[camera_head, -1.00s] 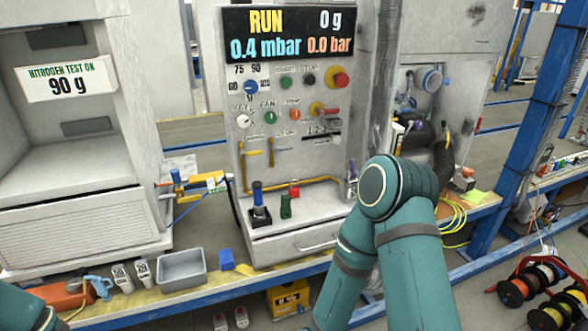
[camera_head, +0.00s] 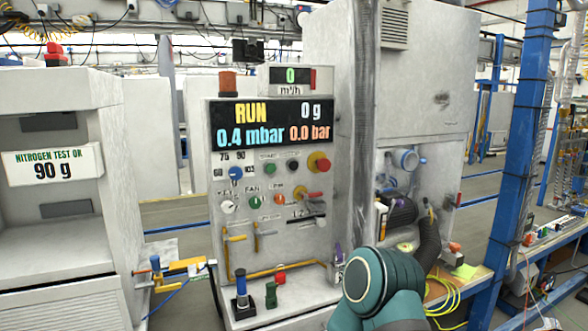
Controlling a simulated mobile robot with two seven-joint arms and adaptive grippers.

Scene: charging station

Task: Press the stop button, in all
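The control panel (camera_head: 222,195) is a pale grey upright face with a display (camera_head: 272,125) reading RUN, 0 g, 0.4 mbar and 0.0 bar. Under the display are a green button (camera_head: 270,168) and a black button (camera_head: 293,166) with small labels above them; the black one's label looks like STOP. A red mushroom button (camera_head: 322,165) on a yellow base is to their right. My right arm shows only as a teal joint at the bottom, right of centre; its gripper is out of view. My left gripper is not in view either.
Below are a blue knob (camera_head: 236,173), a key switch (camera_head: 228,207), yellow levers and a joystick (camera_head: 242,290) on the ledge. A small meter (camera_head: 291,77) reads 0 m³/h. A cabinet marked 90 g (camera_head: 52,164) stands left; a blue post (camera_head: 516,140) stands right.

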